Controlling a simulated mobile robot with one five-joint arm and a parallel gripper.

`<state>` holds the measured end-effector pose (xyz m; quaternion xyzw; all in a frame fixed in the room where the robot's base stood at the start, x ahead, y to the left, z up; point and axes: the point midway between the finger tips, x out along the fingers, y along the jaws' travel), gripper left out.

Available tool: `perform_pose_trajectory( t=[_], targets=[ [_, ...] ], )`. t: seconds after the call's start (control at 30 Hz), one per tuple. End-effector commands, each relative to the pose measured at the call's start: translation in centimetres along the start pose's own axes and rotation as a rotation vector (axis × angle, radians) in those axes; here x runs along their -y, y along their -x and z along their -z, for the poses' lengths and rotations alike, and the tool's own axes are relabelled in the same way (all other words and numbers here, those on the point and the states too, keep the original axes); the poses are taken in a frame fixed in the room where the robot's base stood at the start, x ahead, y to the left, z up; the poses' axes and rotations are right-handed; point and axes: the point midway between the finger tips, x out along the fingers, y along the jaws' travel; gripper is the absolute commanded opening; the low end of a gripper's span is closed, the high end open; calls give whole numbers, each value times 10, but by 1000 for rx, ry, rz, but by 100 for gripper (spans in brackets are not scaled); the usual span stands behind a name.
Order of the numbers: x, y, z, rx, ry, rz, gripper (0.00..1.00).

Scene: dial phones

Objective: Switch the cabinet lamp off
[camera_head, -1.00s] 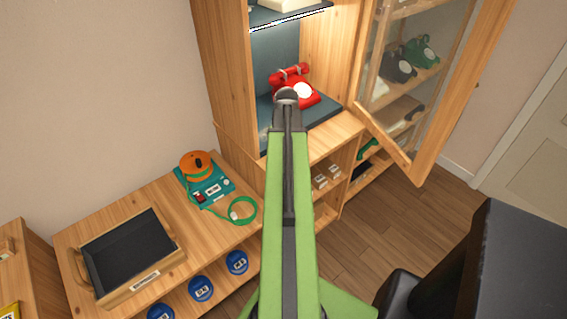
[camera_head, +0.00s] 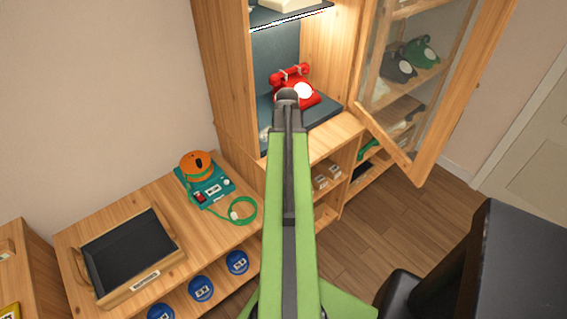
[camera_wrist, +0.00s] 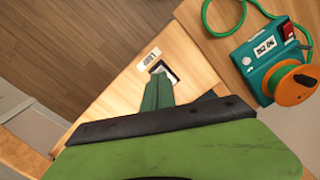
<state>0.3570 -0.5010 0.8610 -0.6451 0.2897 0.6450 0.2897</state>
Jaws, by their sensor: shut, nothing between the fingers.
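The cabinet lamp is a lit white strip (camera_head: 290,18) under the upper shelf of the wooden cabinet. In the wrist view a small dark switch (camera_wrist: 170,73) with a pale frame sits on a wooden face beside a small white label (camera_wrist: 149,59). My gripper (camera_wrist: 158,76) is shut and empty, its green fingertips at the switch and partly covering it. I cannot tell whether they touch it. In the head view my arm hides the gripper and the switch.
A red dial phone (camera_head: 296,88) stands inside the cabinet. The glazed door (camera_head: 430,75) is swung open at the right. A teal box (camera_head: 205,187) with an orange reel and green cable sits on the low bench, next to a black-lined tray (camera_head: 130,250).

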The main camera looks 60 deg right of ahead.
Motion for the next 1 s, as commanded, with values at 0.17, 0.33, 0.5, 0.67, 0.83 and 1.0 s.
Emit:
perform_pose_trajectory(
  t=[0.17, 0.33, 0.5, 0.67, 0.83, 1.0],
  targets=[
    [0, 0, 0, 0, 0, 0, 0],
    [0, 0, 0, 0, -1, 0, 0],
    [-1, -2, 0, 0, -1, 0, 0],
    [-1, -5, 0, 0, -1, 0, 0],
    [-1, -7, 0, 0, -1, 0, 0],
    [-1, -10, 0, 0, -2, 0, 0]
  ],
)
